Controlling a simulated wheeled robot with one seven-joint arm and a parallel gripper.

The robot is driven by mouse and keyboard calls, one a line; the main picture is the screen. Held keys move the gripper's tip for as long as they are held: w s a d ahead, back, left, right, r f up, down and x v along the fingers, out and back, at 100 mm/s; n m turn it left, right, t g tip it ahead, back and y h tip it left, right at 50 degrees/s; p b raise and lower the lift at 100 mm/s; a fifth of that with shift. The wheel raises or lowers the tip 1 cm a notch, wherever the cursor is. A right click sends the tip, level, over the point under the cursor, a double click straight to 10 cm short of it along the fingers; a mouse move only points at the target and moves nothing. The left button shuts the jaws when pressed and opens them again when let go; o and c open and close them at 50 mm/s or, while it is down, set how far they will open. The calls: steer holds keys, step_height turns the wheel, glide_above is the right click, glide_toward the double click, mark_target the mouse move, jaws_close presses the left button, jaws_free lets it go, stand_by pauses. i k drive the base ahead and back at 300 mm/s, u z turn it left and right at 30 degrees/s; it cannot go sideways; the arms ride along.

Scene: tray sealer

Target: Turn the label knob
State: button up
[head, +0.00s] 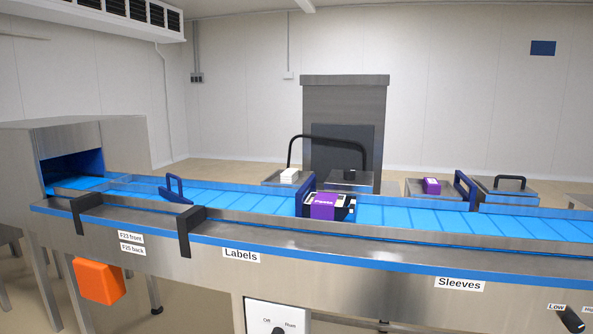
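A "Labels" sign (241,255) is on the steel front above and left of this panel. Another black knob (572,320) is at the bottom right, beside the word "Low" and below right of the "Sleeves" sign (459,284). Which knob is the label knob is not written on either. My gripper is not in view.
A blue conveyor (410,216) with steel rails runs across, from a steel tunnel (125,140) at left. A purple-wrapped pack (323,206) lies on it. Black brackets (190,232) jut over the front edge. An orange box (98,281) hangs below at left.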

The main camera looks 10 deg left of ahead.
mark_target(350, 174)
steer(key=u, duration=0.3)
steer(key=i, duration=1.3)
steer(key=z, duration=0.55)
